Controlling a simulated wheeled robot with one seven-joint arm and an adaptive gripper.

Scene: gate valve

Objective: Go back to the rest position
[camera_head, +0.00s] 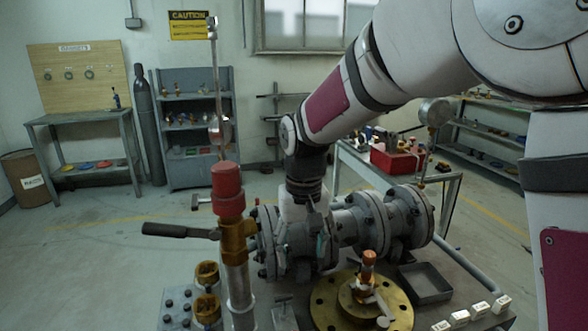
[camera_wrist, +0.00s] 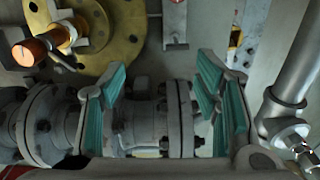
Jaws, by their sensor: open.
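My gripper (camera_head: 308,235) hangs from my arm over the grey flanged pipe assembly (camera_head: 409,216) in the head view. In the wrist view my gripper (camera_wrist: 163,78) is open, its teal-padded fingers apart on either side of the grey pipe section (camera_wrist: 148,130). Nothing is seen held between the fingers. Whether the fingers touch the pipe I cannot tell. My wrist and fingers hide part of the assembly in the head view.
A brass flange with a copper-topped valve (camera_head: 368,275) stands in front of the pipes. A red-capped vertical pipe (camera_head: 228,190) rises at left, near a black-handled lever (camera_head: 178,231). An open grey tray (camera_head: 427,283) lies at right. A red toolbox (camera_head: 398,158) sits behind.

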